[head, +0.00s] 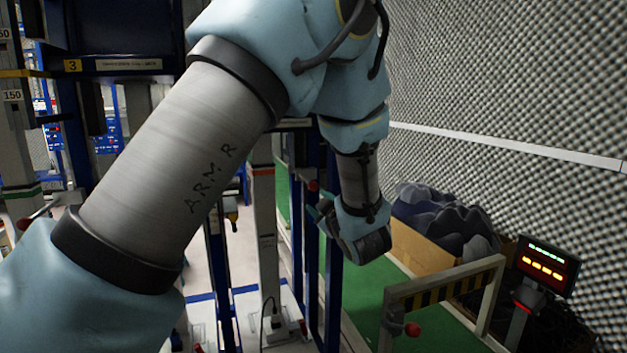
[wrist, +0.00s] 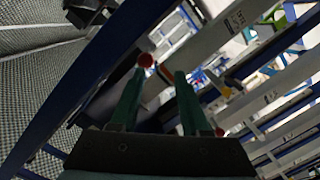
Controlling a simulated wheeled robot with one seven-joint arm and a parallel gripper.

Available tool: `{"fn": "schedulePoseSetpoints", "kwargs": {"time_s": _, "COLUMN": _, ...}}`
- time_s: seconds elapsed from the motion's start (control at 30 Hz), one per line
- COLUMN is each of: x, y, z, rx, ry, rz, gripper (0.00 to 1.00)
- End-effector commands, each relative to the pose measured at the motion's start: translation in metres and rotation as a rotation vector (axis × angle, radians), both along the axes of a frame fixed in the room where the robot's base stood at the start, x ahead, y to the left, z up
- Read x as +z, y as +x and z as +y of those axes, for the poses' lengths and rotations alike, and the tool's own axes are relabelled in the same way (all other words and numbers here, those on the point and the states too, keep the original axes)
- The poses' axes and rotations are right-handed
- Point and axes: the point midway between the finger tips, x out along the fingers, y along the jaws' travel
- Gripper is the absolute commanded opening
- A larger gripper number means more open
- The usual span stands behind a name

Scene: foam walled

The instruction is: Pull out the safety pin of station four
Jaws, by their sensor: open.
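My gripper (wrist: 161,70) is open, its two green fingers apart in the wrist view. A red ball knob (wrist: 146,60) shows right at the left fingertip; I cannot tell whether they touch. In the head view my gripper (head: 323,214) points left toward the blue posts, and a small red knob (head: 313,186) shows just above its fingers. This may be the same knob. No label for station four is readable, so I cannot tell whether this is its safety pin. The pin's shaft is hidden.
Blue posts (head: 333,290) stand close to my gripper. A yellow-black striped barrier (head: 445,291), a box of dark foam pieces (head: 420,248) and a lit display (head: 547,265) stand at the right, before the foam wall. A plate marked 3 (head: 72,66) is at the upper left.

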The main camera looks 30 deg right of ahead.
Motion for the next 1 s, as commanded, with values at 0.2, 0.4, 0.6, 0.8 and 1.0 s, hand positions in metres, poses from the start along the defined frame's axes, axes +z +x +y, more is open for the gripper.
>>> {"fn": "schedulePoseSetpoints", "kwargs": {"time_s": 0.2, "x": 0.014, "y": -0.021, "z": -0.014, "rx": 0.029, "ry": -0.044, "rz": -0.081, "gripper": 0.46}}
{"fn": "schedulePoseSetpoints", "kwargs": {"time_s": 0.4, "x": 0.016, "y": 0.002, "z": -0.016, "rx": 0.033, "ry": -0.044, "rz": -0.082, "gripper": 0.46}}
{"fn": "schedulePoseSetpoints", "kwargs": {"time_s": 0.6, "x": 0.016, "y": 0.041, "z": -0.020, "rx": 0.032, "ry": -0.044, "rz": -0.081, "gripper": 0.46}}
{"fn": "schedulePoseSetpoints", "kwargs": {"time_s": 0.8, "x": 0.015, "y": 0.070, "z": -0.024, "rx": 0.031, "ry": -0.043, "rz": -0.082, "gripper": 0.46}}
{"fn": "schedulePoseSetpoints", "kwargs": {"time_s": 1.0, "x": 0.013, "y": 0.083, "z": -0.026, "rx": 0.029, "ry": -0.044, "rz": -0.079, "gripper": 0.46}}
